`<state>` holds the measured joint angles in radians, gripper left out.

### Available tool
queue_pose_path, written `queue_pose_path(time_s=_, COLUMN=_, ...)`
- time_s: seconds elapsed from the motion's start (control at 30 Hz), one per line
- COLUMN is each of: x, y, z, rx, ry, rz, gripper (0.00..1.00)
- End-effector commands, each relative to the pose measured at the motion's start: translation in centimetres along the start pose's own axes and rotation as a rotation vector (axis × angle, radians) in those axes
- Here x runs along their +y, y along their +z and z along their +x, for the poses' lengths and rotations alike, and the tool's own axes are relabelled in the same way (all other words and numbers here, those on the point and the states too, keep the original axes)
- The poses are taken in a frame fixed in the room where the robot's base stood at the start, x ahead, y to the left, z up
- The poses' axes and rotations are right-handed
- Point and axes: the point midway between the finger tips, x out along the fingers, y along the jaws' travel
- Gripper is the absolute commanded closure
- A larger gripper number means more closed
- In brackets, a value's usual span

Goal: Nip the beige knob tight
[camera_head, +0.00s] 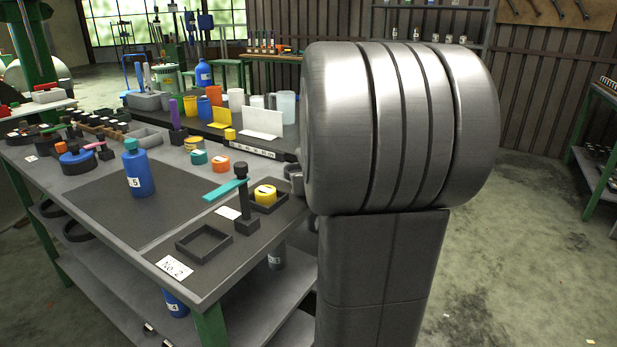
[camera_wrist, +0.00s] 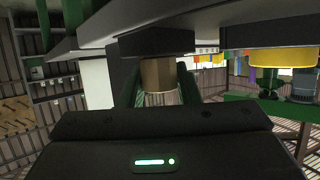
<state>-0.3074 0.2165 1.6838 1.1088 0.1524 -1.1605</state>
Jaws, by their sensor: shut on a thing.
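In the wrist view, the beige knob (camera_wrist: 156,73) is a faceted, brown-beige piece just below a dark block. A paler, ridged part shows at its near end. My gripper (camera_wrist: 160,84) has its dark green fingers on either side of the knob and is shut on it. The gripper's black body with a green light fills the lower part of that view and hides what lies below. In the head view, my own grey arm covers the centre right, and the knob and the fingers are hidden.
The grey workbench (camera_head: 200,268) carries a blue bottle (camera_head: 139,178), a dark stand (camera_head: 245,212) with a teal arm, and an empty square tray (camera_head: 203,243). A yellow piece (camera_head: 265,194) sits in another tray. In the wrist view, a yellow disc (camera_wrist: 284,58) is close at right.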

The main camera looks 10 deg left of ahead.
Motion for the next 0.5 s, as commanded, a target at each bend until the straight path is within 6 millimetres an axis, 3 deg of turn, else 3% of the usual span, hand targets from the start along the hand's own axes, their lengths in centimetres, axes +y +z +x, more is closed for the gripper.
queue_pose_path(time_s=0.5, x=-0.07, y=-0.40, z=-0.15, rx=-0.006, ry=0.272, rz=0.115, gripper=0.93)
